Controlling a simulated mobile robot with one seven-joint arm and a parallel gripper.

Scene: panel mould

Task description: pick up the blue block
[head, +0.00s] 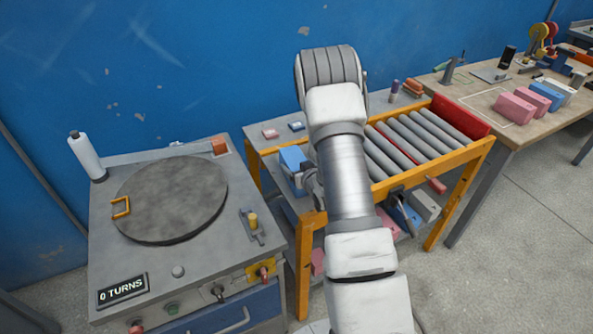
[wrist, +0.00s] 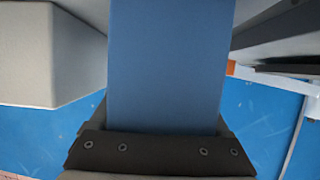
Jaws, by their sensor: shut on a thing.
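The blue block (head: 292,157) shows at the left end of the roller table, beside my arm. In the wrist view the blue block (wrist: 167,65) fills the middle of the picture, between the dark jaws. My gripper (head: 309,179) is shut on it; my forearm hides much of the gripper in the head view. I cannot tell whether the block touches the surface under it.
A grey block-like shape (wrist: 48,55) is close on the left in the wrist view. The yellow-framed roller table (head: 430,135) lies under my arm. A turntable bench (head: 105,240) stands left; a wooden table (head: 470,95) with pink and blue blocks stands right.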

